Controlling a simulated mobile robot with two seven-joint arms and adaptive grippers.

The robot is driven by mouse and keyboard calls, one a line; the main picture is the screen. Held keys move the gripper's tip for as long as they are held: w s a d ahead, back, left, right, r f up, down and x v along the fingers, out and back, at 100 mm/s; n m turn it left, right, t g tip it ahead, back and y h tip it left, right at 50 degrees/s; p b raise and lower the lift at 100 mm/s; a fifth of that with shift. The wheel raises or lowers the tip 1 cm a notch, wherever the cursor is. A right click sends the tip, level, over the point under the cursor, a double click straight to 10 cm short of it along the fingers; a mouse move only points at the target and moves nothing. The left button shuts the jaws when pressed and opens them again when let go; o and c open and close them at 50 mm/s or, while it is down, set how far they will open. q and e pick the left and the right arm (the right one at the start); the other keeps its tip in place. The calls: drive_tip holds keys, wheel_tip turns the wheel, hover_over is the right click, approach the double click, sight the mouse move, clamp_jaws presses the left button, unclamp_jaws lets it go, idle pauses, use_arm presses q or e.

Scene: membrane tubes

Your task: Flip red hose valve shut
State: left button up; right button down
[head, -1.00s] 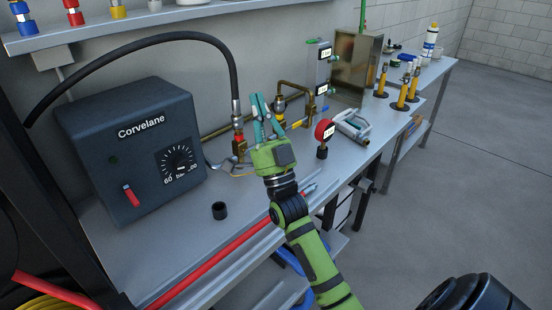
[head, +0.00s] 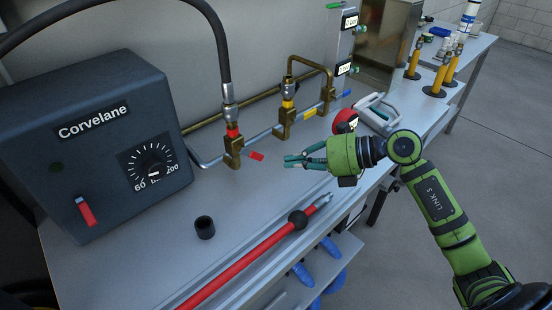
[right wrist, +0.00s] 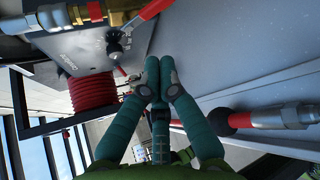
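The brass valve with the red band (head: 233,145) stands at the foot of the black hose in the head view. Its red handle (head: 256,156) sticks out right and slightly towards the front, at an angle to the pipe. My right gripper (head: 287,161) is just right of the handle tip, apart from it, pointing left. Its teal fingers look closed together with nothing between them. In the right wrist view, the fingertips (right wrist: 160,65) meet, and the red handle (right wrist: 153,8) shows at the top, beyond them. My left gripper is in neither view.
A second valve with a yellow band (head: 285,115) stands behind. The Corvelane box (head: 90,150) is at the left. A black cup (head: 204,228) and a red rod-like hose (head: 245,257) lie in front. Bare bench lies between valve and cup.

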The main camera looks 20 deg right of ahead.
sight(252, 155)
drive_tip(key=shift+w+d+f+h, duration=0.1)
drive_tip(key=shift+d+f+h, duration=0.4)
drive_tip(key=shift+d, duration=0.25)
drive_tip(key=shift+a+r, duration=0.1)
drive_tip(key=shift+a, duration=0.1)
drive_tip(key=shift+w+a, duration=0.15)
drive_tip(key=shift+a, duration=0.05)
drive_tip(key=p+x, duration=0.2)
drive_tip(key=x, duration=0.6)
drive_tip(key=shift+w, duration=0.1)
drive_tip(key=shift+w+a+f, duration=0.3)
drive_tip(key=shift+a+f, duration=0.1)
drive_tip(key=shift+f, duration=0.1)
